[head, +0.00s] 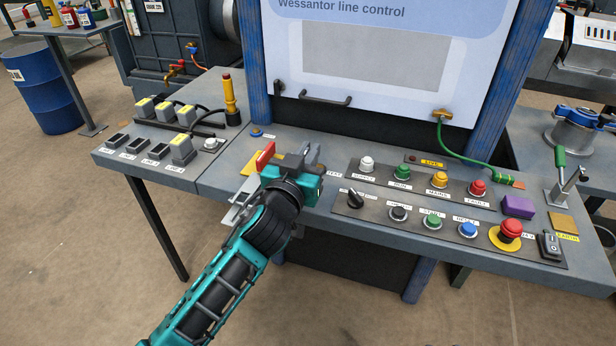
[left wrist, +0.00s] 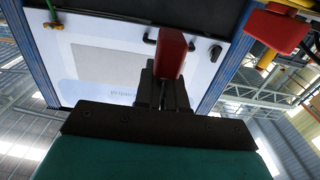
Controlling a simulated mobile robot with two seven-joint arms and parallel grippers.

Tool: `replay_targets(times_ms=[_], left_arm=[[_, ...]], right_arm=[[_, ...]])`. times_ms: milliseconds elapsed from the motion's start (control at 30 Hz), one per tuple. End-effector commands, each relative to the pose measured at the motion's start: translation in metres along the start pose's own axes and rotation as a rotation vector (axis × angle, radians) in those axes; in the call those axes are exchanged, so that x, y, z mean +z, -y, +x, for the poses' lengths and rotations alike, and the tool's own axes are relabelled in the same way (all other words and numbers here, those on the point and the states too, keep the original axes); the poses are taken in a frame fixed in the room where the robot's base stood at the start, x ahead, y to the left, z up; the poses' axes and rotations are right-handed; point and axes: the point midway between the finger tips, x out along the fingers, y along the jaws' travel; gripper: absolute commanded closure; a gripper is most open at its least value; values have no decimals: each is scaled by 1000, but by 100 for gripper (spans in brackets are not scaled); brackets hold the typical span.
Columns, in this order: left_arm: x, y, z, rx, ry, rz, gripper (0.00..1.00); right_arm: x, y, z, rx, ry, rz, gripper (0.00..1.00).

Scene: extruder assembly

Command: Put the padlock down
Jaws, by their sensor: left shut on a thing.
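My left gripper (head: 306,162) reaches over the back left of the grey console (head: 230,150), in front of the upright panel. In the left wrist view, my left gripper (left wrist: 163,90) is shut on the red padlock (left wrist: 172,52). The red block stands out beyond the dark fingers, with a thin shiny part between them. In the head view I cannot make out the padlock apart from the gripper. A red handle (head: 265,155) by a yellow plate is just left of the gripper. My right gripper is not in view.
A button panel (head: 380,185) with several coloured buttons and a red emergency stop (head: 509,231) lies to the right. The panel has a dark handle (head: 325,99).

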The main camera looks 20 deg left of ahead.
Motion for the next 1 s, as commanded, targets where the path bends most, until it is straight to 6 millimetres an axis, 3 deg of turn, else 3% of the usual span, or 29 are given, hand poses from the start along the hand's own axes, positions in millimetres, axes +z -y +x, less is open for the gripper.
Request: replay_targets(times_ms=[33,200,667,700,933,1000], left_arm=[[17,0,0,0,4,0,100],[41,0,0,-1,2,-2,100],[47,0,0,0,0,-1,100],[46,0,0,0,1,-1,88],[46,0,0,0,1,0,66],[46,0,0,0,1,0,65]], right_arm=[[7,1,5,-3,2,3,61],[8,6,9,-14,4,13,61],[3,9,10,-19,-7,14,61],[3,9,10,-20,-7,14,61],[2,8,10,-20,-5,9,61],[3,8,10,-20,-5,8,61]])
